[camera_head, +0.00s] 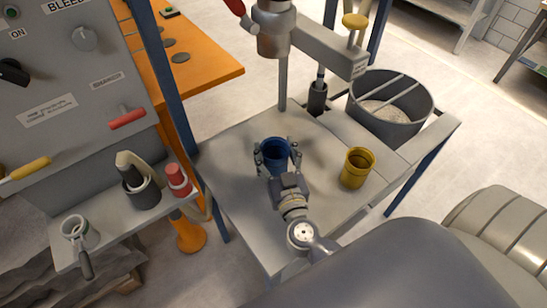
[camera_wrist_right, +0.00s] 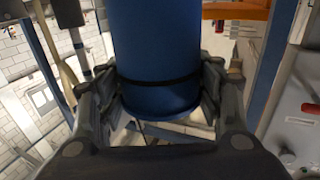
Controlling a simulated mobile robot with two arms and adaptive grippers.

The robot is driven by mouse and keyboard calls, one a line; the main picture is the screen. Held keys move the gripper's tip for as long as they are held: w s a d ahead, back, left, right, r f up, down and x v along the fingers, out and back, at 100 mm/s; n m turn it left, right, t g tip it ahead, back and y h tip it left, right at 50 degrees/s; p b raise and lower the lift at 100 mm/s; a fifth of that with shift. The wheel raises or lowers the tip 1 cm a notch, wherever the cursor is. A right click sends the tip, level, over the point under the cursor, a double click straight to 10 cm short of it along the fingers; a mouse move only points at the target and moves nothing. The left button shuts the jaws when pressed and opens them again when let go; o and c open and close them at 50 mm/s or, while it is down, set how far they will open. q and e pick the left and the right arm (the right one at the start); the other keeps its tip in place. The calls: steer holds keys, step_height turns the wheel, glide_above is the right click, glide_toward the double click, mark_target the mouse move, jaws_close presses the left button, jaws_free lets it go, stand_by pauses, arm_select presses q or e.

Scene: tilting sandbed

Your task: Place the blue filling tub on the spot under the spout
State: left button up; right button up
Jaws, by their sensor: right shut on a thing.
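The blue filling tub (camera_head: 276,152) is above the grey metal table (camera_head: 232,160), in the middle of the head view. My right gripper (camera_head: 277,161) is shut around it, one finger on each side. In the right wrist view the tub (camera_wrist_right: 155,55) fills the middle between both fingers, with a dark band near its lower end. I cannot tell if the tub touches the table. The metal spout body (camera_head: 273,32) hangs beyond the tub, near the top edge. No marked spot shows on the table. My left gripper is not in view.
A yellow tub (camera_head: 357,168) stands on the table to the right. A dark upright rod with a holder (camera_head: 317,98) and a large grey bin (camera_head: 392,105) are behind. A control panel (camera_head: 75,90) and a shelf with cups (camera_head: 125,215) are at the left.

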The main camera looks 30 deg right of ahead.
mark_target(271, 151)
steer(key=shift+w+a+f, duration=0.15)
steer(key=shift+w+f, duration=0.15)
steer(key=shift+f, duration=0.05)
step_height(271, 151, down, 3)
steer(key=shift+b, duration=0.8)
steer(key=shift+r, duration=0.1)
steer(key=o, duration=1.1)
steer(key=shift+o, duration=0.2)
